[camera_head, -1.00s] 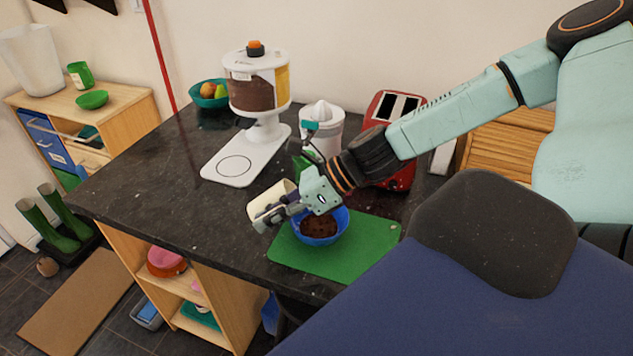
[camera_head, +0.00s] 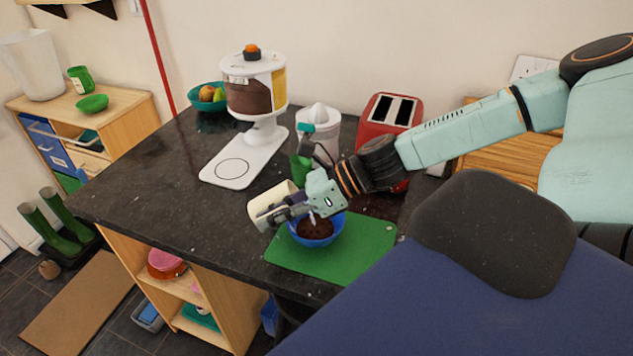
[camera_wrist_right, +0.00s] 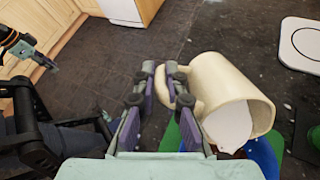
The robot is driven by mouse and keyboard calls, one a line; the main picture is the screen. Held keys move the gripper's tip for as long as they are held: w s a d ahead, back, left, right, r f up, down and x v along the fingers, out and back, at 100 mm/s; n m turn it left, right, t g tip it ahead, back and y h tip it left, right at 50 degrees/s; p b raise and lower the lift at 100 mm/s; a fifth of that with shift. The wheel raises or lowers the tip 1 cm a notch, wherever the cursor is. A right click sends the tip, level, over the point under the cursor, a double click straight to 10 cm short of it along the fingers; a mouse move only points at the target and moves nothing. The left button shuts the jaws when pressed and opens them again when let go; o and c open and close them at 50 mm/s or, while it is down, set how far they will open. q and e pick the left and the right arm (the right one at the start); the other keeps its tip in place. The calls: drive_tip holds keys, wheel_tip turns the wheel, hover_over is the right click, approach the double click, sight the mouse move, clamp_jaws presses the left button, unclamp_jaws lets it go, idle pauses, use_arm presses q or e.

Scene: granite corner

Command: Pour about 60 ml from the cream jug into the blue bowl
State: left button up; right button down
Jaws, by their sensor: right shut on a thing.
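The cream jug (camera_head: 266,209) is tilted over on its side above the left edge of the blue bowl (camera_head: 335,236). My right gripper (camera_wrist_right: 167,84) is shut on the jug's handle. In the right wrist view the jug (camera_wrist_right: 220,80) shows white liquid at its mouth, near the lip. The blue bowl (camera_wrist_right: 264,155) is mostly hidden below it there. The bowl holds dark brown contents, and a thin white streak shows above them in the head view. Part of what looks like my left gripper (camera_wrist_right: 38,57) shows at the wrist view's left edge; its fingers are too small to judge.
The bowl stands on a green board (camera_head: 365,250) near the counter's front edge. Behind are a white juicer (camera_head: 318,130), a red toaster (camera_head: 385,125), a dispenser on a white base (camera_head: 245,165) and a teal fruit bowl (camera_head: 196,101). The counter's left part is clear.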

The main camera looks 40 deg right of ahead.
drive_tip(key=shift+w+f, duration=0.15)
drive_tip(key=shift+w, duration=0.1)
drive_tip(key=shift+s+d+y, duration=0.2)
drive_tip(key=shift+s+y, duration=0.1)
drive_tip(key=shift+s, duration=0.05)
drive_tip(key=shift+w+f+t, duration=0.15)
drive_tip(key=shift+w+t, duration=0.1)
drive_tip(key=shift+t, duration=0.05)
drive_tip(key=shift+s, duration=0.1)
drive_tip(key=shift+s+d+y, duration=0.2)
drive_tip(key=shift+y, duration=0.1)
